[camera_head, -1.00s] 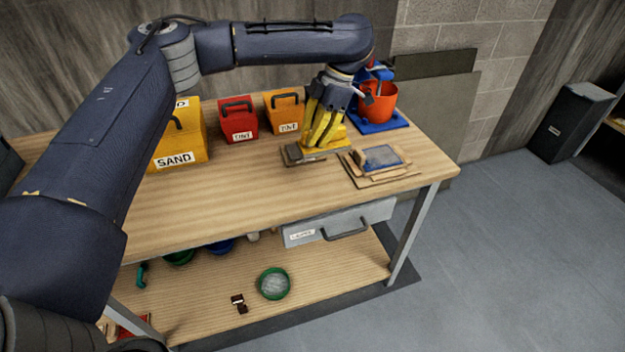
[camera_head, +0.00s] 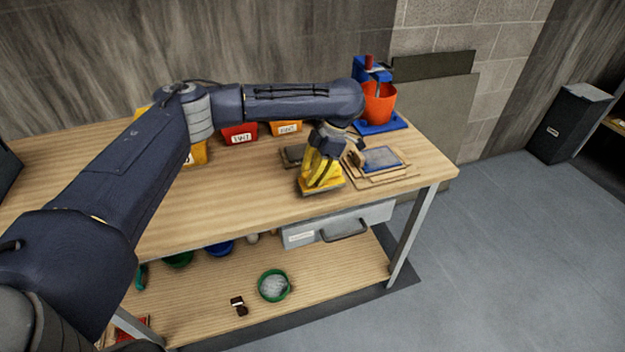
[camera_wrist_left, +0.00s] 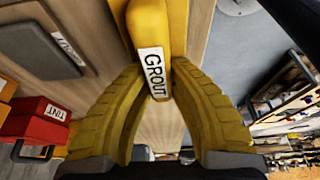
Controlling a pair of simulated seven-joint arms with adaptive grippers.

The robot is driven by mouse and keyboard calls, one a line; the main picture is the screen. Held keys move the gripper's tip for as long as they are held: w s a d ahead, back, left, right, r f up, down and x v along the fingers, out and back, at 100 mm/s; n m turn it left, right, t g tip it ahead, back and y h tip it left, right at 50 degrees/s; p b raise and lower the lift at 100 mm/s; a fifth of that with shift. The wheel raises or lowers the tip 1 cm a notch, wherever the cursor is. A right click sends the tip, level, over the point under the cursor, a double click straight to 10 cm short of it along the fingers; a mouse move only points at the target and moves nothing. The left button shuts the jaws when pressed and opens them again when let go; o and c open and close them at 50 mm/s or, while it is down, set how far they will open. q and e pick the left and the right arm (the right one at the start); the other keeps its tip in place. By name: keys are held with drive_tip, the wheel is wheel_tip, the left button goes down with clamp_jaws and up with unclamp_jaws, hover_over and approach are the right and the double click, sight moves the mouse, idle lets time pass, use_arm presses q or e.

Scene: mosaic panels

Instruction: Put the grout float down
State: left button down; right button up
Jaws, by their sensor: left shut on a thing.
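The yellow grout float (camera_head: 336,187) is in my left gripper (camera_head: 320,170), near the front edge of the workbench (camera_head: 225,195). In the left wrist view, the float (camera_wrist_left: 158,25) runs between the two yellow fingers and bears a white GROUT label. The left gripper (camera_wrist_left: 155,105) is shut on it. I cannot tell whether the float's underside touches the bench or hovers just over it. My right gripper is not in view.
A blue-grey panel on thin boards (camera_head: 382,158) lies just right of the float. A dark flat block (camera_head: 293,155) lies behind it. Red (camera_head: 240,134) and orange (camera_head: 287,127) bins and an orange bucket (camera_head: 379,105) stand farther back. The bench left of the float is clear.

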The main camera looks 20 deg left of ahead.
use_arm(q)
drive_tip(key=shift+f, duration=0.9)
drive_tip(key=shift+f, duration=0.2)
drive_tip(key=c, duration=1.3)
unclamp_jaws()
drive_tip(key=v, duration=1.2)
drive_tip(key=shift+d+r, duration=0.1)
drive_tip(key=shift+r, duration=0.05)
drive_tip(key=shift+w, duration=0.1)
